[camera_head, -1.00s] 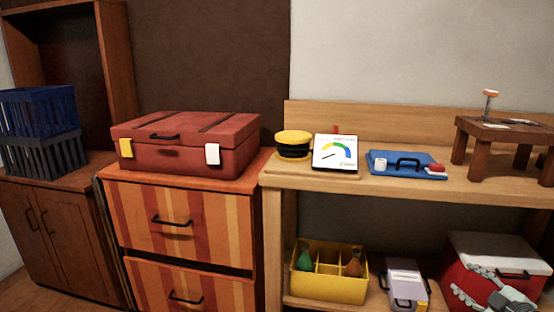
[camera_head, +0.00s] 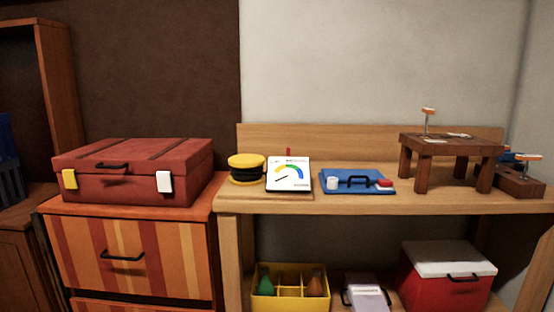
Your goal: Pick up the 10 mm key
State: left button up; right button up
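I cannot make out a 10 mm key with certainty in this view. Small flat pieces (camera_head: 459,135), too small to identify, lie on top of a small dark wooden stand (camera_head: 452,147) on the right part of the workbench. Neither of my grippers shows in the head view.
The wooden workbench (camera_head: 330,205) also holds a yellow-and-black round thing (camera_head: 246,167), a gauge board (camera_head: 289,174) and a blue tray (camera_head: 345,186). A red case (camera_head: 130,170) sits on striped drawers (camera_head: 175,255) at left. Below are a yellow box (camera_head: 290,302) and a red-and-white cooler (camera_head: 445,275).

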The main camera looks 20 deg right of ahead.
aim_at(428, 111)
jog(key=z, duration=1.3)
jog(key=i+l, duration=0.15)
jog(key=i, duration=0.15)
jog(key=i+l+z, duration=0.1)
jog(key=i, duration=0.2)
